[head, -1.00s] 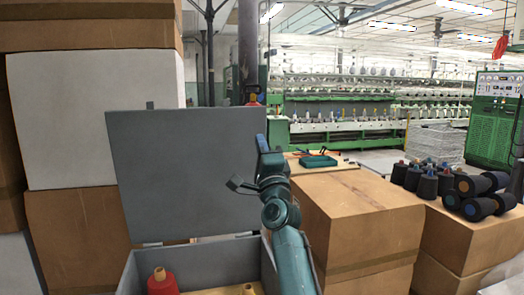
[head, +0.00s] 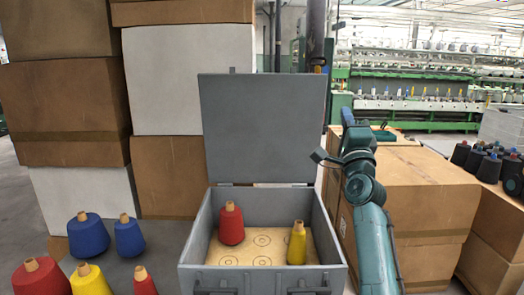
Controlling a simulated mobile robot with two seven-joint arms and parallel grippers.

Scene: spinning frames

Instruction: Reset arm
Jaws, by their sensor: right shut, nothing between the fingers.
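My right arm comes in from the bottom right. Its gripper (head: 347,117) is shut and empty, held up beside the right edge of the open lid and in front of the cardboard box. My fingers are small and partly hidden behind the wrist. My left gripper is not in view. A grey case (head: 189,240) stands open with its lid (head: 264,125) upright at the back. Inside, a red spool (head: 231,224) stands at the left and a yellow spool (head: 297,243) at the right, on a board with ring marks.
Blue spools (head: 89,236), red spools (head: 38,280) and a yellow spool (head: 89,282) stand left of the case. Stacked boxes (head: 70,105) rise behind. A cardboard box (head: 425,195) stands right of my arm, with black spools (head: 487,165) farther right.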

